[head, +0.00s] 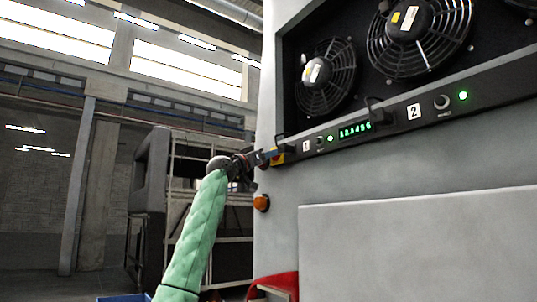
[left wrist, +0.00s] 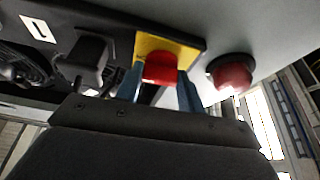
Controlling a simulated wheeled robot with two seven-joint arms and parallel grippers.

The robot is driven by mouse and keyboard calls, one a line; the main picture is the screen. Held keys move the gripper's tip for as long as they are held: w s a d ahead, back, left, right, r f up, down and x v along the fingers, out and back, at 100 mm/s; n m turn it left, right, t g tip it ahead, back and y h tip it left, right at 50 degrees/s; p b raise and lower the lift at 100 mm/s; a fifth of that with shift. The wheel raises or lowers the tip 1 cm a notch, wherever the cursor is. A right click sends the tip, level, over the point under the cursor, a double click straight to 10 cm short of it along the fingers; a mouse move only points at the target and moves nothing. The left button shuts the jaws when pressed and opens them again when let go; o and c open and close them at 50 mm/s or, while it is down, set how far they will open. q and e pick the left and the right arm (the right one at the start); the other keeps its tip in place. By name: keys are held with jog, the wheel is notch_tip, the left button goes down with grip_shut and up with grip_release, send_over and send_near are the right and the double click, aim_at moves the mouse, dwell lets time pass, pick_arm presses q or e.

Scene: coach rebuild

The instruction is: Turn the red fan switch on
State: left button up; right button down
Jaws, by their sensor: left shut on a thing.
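The red fan switch (left wrist: 160,68) sits on a yellow plate (left wrist: 150,44) at the left end of the black control panel (head: 400,122). In the head view the yellow plate (head: 277,157) shows just past my gripper, and the red part is mostly hidden. My left gripper (head: 267,156) is at the switch. In the left wrist view its two blue fingers (left wrist: 160,88) lie on either side of the red knob, shut on it. Whether the switch stands on or off I cannot tell. My right gripper is in neither view.
Fans (head: 328,77) sit above the panel. The panel carries a green display (head: 355,130), black knobs (head: 442,102) and lit green lamps (head: 463,96). A dark rack (head: 205,225) stands behind my arm.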

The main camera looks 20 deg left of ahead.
pick_arm(q)
jog(key=shift+m+h, duration=0.4)
jog(key=shift+m, duration=0.2)
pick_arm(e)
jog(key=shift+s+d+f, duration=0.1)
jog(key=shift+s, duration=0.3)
pick_arm(q)
jog(key=shift+g, duration=0.3)
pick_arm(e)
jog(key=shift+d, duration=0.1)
pick_arm(q)
jog(key=o, duration=1)
jog(key=shift+w, duration=0.1)
jog(key=shift+f, duration=0.1)
jog(key=b+v, duration=0.4)
jog(key=v, duration=0.3)
jog(key=shift+s+a+f, duration=0.15)
jog(key=shift+s+a, duration=0.1)
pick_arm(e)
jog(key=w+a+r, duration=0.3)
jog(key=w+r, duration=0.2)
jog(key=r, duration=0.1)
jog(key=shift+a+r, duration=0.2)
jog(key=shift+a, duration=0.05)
